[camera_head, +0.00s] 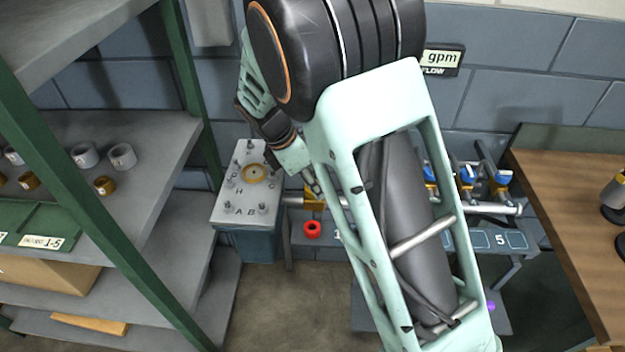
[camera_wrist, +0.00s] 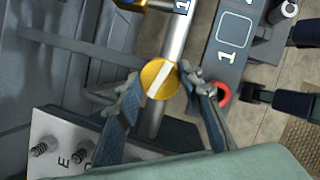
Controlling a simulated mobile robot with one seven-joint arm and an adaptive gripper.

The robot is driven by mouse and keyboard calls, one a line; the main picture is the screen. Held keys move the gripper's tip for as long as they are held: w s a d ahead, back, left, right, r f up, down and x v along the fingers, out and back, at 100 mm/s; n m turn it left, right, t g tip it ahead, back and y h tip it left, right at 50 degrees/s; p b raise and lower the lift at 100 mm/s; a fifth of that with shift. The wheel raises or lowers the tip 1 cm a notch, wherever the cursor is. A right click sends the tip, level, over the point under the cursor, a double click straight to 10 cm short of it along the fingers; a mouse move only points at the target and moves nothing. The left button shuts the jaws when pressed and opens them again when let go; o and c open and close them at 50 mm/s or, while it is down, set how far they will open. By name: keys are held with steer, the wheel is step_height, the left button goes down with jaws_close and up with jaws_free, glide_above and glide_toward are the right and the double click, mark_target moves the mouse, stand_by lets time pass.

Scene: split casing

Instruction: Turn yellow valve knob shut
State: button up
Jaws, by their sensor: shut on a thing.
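The yellow valve knob (camera_wrist: 160,79) shows in the wrist view as a round disc with a pale diagonal stripe, set on a grey pipe (camera_wrist: 176,38). The stripe lies at a slant to the pipe. My gripper (camera_wrist: 163,86) has one finger on each side of the knob and is shut on it. In the head view, my gripper (camera_head: 312,186) is at the pipe beside the lettered casing, and a bit of yellow (camera_head: 316,201) shows below it. My arm hides much of the pipe there.
A casing with a lettered top (camera_head: 232,196) stands left of the pipe. A red ring (camera_head: 312,229) sits near the numbered panel (camera_head: 500,240). Blue-topped valves (camera_head: 467,175) are farther right. A shelf rack (camera_head: 150,140) is at left, a wooden bench (camera_head: 560,190) at right.

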steer(key=m, duration=0.2)
steer(key=m+g+p, duration=0.1)
steer(key=shift+w+r+m+g, duration=0.1)
steer(key=shift+w+m+g, duration=0.05)
steer(key=shift+m+g, duration=0.2)
steer(key=m+g+p, duration=0.1)
steer(key=m, duration=0.2)
steer(key=shift+w+m, duration=0.1)
steer(key=shift+m, duration=0.15)
steer(key=m+g+p, duration=0.1)
steer(key=m, duration=0.2)
steer(key=shift+w+m+g, duration=0.1)
steer(key=shift+m+g, duration=0.15)
steer(key=shift+m, duration=0.15)
steer(key=shift+m+g+y, duration=0.5)
steer(key=shift+m+g, duration=0.1)
steer(key=shift+m, duration=1.3)
steer(key=o, duration=1.2)
steer(key=shift+c, duration=0.2)
steer(key=v, duration=1.2)
steer(key=shift+d, duration=0.1)
